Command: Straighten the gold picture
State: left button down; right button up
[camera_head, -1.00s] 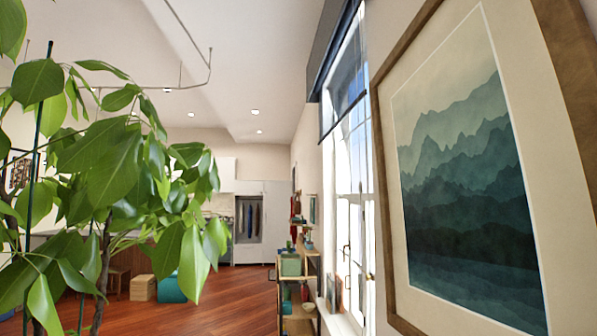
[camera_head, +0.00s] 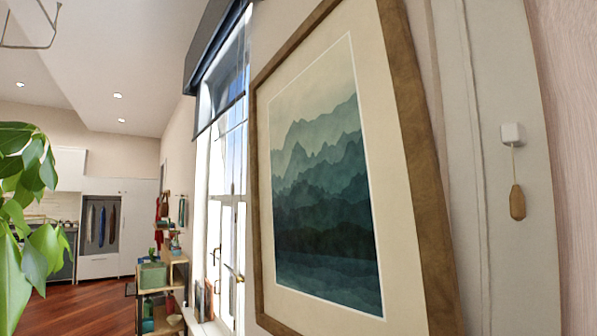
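A large framed picture (camera_head: 325,190) hangs on the wall close in front, right of the window. It shows layered teal mountains inside a cream mat, and its frame (camera_head: 413,150) is brown wood. I see it at a steep angle, and its top edge runs out of view, so I cannot tell how far it tilts. No picture that is clearly gold is in view. Neither of my grippers is in view.
A tall window (camera_head: 226,170) with a dark blind stands left of the picture. A leafy plant (camera_head: 25,200) is at the left edge. A pull cord (camera_head: 517,200) hangs at right. Wooden floor (camera_head: 85,308) lies open beyond.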

aim_at(352, 236)
jog(key=z, duration=0.65)
jog(key=i+j+z, duration=0.15)
jog(key=j+z, duration=0.25)
jog(key=i+j+z, duration=0.1)
jog(key=j+z, duration=1.05)
